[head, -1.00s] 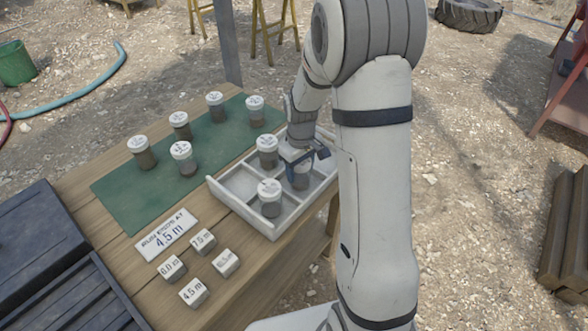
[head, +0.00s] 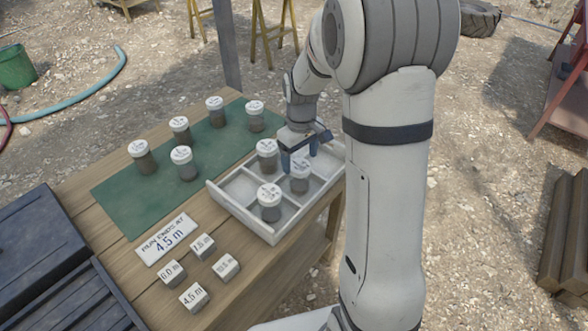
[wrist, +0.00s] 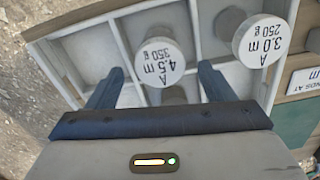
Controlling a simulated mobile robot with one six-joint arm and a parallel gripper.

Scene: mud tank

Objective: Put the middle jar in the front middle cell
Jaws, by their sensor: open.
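The white tray (head: 222,195) has two rows of three cells. A jar with a white lid (head: 299,168) stands upright in the middle cell of the row at the table's edge; in the wrist view its lid (wrist: 163,63) reads "A 4.5 m 350 g". A second jar (head: 269,196) stands in that row's left cell, its lid (wrist: 263,40) reading "A 3.0 m 250 g". A third jar (head: 266,150) stands in the other row's middle cell. My gripper (head: 302,155) is open and empty, just above and behind the 4.5 m jar.
Several jars, such as one at left (head: 142,155), stand on the green mat (head: 125,200). A sign (head: 166,237) reading "4.5 m" and several white labelled blocks (head: 194,297) lie left of the tray. A dark case (head: 45,265) is at the left.

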